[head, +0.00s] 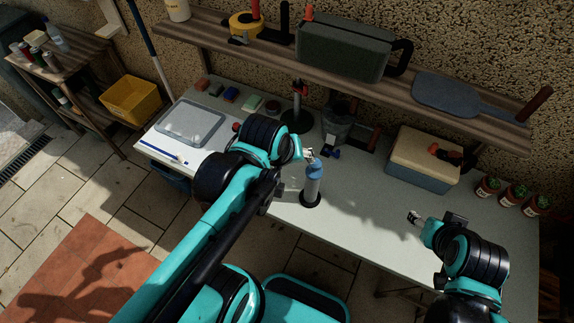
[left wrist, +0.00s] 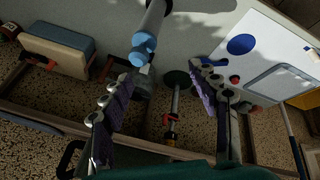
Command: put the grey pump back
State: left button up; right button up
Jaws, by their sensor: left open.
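A grey cylinder with a blue head (head: 313,186), which looks like the pump, stands upright on a dark round base near the table's front edge. In the left wrist view its blue head (left wrist: 143,48) is just beyond my fingertips, nearer the left-hand finger. My left gripper (head: 306,154) is open and empty beside the head; its spread fingers show in the left wrist view (left wrist: 167,72). Whether they touch the pump is unclear. My right gripper (head: 413,217) is over the table's right part, apart from the pump; its finger opening is too small to judge.
Behind stand a post on a black disc (head: 297,121), a grey bucket (head: 337,125) and a cooler box (head: 421,160). A blue disc (left wrist: 241,44) lies on a white sheet beside a clear tray (head: 190,122). A loaded shelf (head: 400,93) overhangs the table's back.

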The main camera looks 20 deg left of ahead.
pick_arm(q)
jog(key=m, duration=0.2)
jog(key=s+m+t, duration=0.1)
jog(key=m, duration=0.1)
jog(key=s+a+m, duration=0.1)
jog(key=m, duration=0.1)
jog(key=shift+f+t, duration=0.25)
jog(key=shift+t, duration=0.15)
notch_tip(320, 180, down, 9)
jog(key=b, duration=0.8)
jog(key=shift+r+b, duration=0.2)
jog(key=shift+b, duration=0.15)
jog(key=shift+s, duration=0.1)
